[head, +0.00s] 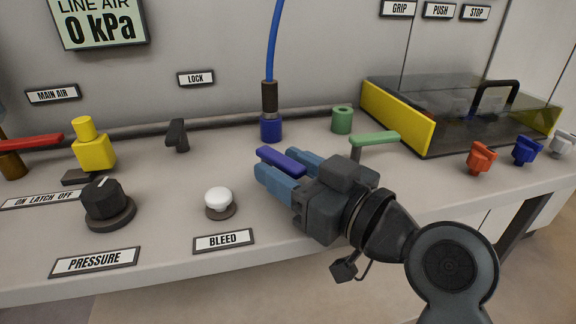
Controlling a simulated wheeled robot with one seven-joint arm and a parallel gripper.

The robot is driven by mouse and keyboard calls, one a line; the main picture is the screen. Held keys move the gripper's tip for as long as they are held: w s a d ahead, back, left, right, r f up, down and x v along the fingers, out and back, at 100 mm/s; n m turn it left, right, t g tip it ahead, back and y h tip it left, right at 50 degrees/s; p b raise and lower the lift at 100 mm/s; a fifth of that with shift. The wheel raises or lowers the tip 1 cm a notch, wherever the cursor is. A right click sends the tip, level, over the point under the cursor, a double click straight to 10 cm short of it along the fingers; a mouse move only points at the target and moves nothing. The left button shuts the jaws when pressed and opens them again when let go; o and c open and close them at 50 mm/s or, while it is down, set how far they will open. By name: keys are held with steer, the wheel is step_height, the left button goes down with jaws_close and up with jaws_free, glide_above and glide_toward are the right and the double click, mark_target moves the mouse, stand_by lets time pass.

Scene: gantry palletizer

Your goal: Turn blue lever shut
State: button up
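The blue lever (282,161) is a flat dark blue handle above the bench, slanting from upper left to lower right. My gripper (277,165) reaches in from the right with its light blue fingers apart. One finger lies on the near side of the lever and the other on the far side. The lever covers the gap between them, so I cannot tell whether the fingers press on it. A blue fitting (271,129) with a blue hose stands just behind. The lever's pivot is hidden by my gripper.
A green lever (375,139) is close behind my wrist, with a green fitting (342,119) nearby. A white bleed button (219,201) and a black pressure knob (107,203) are to the left. A yellow-edged clear box (397,117) stands at right. The line air display (98,24) reads 0 kPa.

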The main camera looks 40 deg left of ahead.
steer(key=shift+r, duration=0.1)
steer(key=shift+s+d, duration=0.25)
steer(key=shift+d, duration=1.05)
steer(key=shift+s+d, duration=0.2)
steer(key=shift+d, duration=1.05)
steer(key=shift+s+d, duration=0.25)
steer(key=shift+d, duration=1.05)
